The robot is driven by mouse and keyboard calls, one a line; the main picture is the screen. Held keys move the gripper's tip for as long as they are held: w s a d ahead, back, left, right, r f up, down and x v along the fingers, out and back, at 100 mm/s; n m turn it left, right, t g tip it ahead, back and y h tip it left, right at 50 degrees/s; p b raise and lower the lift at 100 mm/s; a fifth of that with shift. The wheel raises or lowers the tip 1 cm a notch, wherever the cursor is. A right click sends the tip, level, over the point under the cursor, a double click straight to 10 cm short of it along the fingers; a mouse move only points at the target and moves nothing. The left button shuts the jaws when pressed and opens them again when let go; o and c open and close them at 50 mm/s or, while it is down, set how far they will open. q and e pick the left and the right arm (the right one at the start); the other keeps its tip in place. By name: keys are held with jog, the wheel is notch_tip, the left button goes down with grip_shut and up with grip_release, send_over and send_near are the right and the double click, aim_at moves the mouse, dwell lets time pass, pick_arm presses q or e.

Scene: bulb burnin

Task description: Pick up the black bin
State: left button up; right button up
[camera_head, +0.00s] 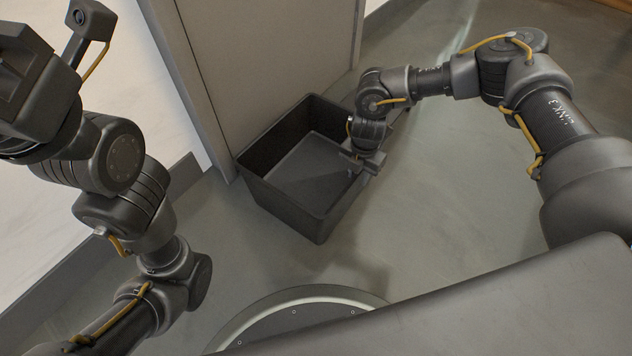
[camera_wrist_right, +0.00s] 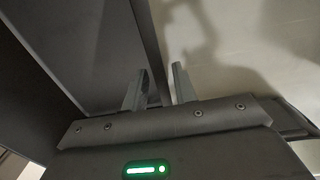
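The black bin (camera_head: 285,206) is an open, empty-looking box on the floor against the grey panel in the head view. My right gripper (camera_head: 359,163) is at the bin's right rim, pointing down. In the right wrist view the bin wall (camera_wrist_right: 147,35) runs between the two spread fingers of my right gripper (camera_wrist_right: 160,88). A gap shows between the wall and the right finger, so the gripper is open around the wall. My left gripper (camera_head: 28,75) is raised at the upper left, far from the bin; its fingers do not show clearly.
A tall grey panel (camera_head: 268,60) stands right behind the bin. A low dark skirting (camera_head: 60,275) edges the white surface at the left. The grey floor (camera_head: 440,190) right of the bin is clear.

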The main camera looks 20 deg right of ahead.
grip_shut()
jog(key=shift+s, duration=0.1)
dwell(0.9)
dwell(0.4)
